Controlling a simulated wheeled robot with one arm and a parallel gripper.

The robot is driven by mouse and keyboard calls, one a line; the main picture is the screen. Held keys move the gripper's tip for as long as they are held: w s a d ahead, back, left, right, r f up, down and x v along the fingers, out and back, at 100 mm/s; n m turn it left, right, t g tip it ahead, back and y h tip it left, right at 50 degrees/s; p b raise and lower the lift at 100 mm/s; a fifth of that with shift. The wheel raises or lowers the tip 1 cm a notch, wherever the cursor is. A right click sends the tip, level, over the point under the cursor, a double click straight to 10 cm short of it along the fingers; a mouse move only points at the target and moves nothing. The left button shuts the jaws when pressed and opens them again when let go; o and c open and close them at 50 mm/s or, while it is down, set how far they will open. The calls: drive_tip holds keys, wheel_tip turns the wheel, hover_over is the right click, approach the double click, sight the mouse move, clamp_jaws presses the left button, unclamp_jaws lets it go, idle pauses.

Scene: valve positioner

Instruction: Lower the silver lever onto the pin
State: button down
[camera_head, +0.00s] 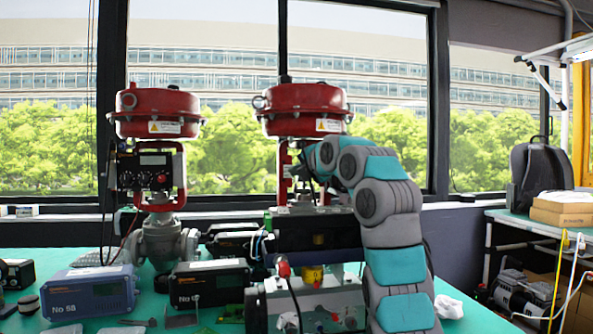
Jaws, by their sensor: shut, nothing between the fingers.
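Two valves with red round actuators stand on the green table. My arm reaches up from the front right to the right valve (303,108), under its red head. My gripper (300,172) is small and dark there, inside the red yoke; it is shut and empty. My wrist and forearm cover the right part of the yoke. I cannot make out the silver lever or the pin, nor whether my gripper touches the lever. A grey metal part (300,208) shows at the foot of the yoke.
The left valve (158,110) carries a black positioner box (150,172). A blue-grey box (88,292), a black box (210,283) and a grey control unit (315,300) crowd the table front. A white crumpled cloth (448,307) lies right of my arm. Windows stand behind.

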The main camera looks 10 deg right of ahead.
drive_tip(key=v, duration=0.8)
drive_tip(key=shift+b, duration=0.45)
